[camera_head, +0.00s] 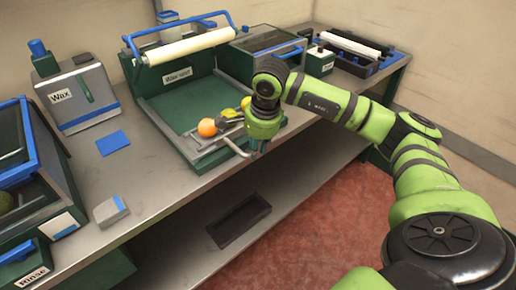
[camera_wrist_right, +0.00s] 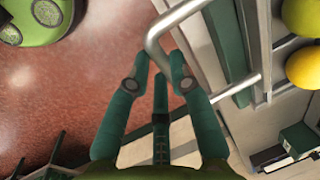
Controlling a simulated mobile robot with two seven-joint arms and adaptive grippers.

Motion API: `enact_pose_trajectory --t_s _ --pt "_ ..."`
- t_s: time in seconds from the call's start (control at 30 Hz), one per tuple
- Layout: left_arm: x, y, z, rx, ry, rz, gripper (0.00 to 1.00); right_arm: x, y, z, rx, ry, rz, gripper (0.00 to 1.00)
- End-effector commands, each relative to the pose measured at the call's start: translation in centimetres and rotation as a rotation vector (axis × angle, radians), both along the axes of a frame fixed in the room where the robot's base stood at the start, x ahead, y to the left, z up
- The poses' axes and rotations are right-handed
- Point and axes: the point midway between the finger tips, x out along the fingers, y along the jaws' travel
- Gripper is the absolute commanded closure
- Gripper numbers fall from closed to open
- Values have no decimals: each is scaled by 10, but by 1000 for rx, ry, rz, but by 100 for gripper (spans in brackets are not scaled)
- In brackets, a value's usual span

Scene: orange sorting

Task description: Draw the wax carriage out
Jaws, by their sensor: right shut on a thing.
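The wax unit (camera_head: 177,76) is a green and grey machine with a white roller and a blue bar. The wax carriage, with a bent metal handle (camera_head: 237,148) at its front, sits low in the unit's open front. An orange fruit (camera_head: 207,127) and yellow fruit (camera_head: 246,102) lie on it. My right gripper (camera_head: 257,146) is at the right end of the handle, partly hidden by its own wrist. In the right wrist view its fingers (camera_wrist_right: 160,72) are closed around the bent handle bar (camera_wrist_right: 152,42). My left gripper is not in view.
A grey box labelled Wax (camera_head: 85,96) stands left of the unit, with a blue pad (camera_head: 113,142) and a small grey-blue block (camera_head: 110,211) nearby. A Rinse station is at far left. A dark tray (camera_head: 239,222) lies on the lower shelf. Open red floor lies in front.

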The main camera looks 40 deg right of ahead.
Motion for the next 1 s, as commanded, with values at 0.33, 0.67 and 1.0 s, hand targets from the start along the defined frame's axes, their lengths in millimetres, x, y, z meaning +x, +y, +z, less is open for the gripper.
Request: enact_pose_trajectory --t_s 0.33,0.67,1.0 --pt "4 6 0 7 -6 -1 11 -3 0 -1 0 13 1 70" --pt "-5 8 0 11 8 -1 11 -2 0 -1 -2 8 0 54" --pt "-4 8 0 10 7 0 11 -8 -1 40 -1 1 0 54"
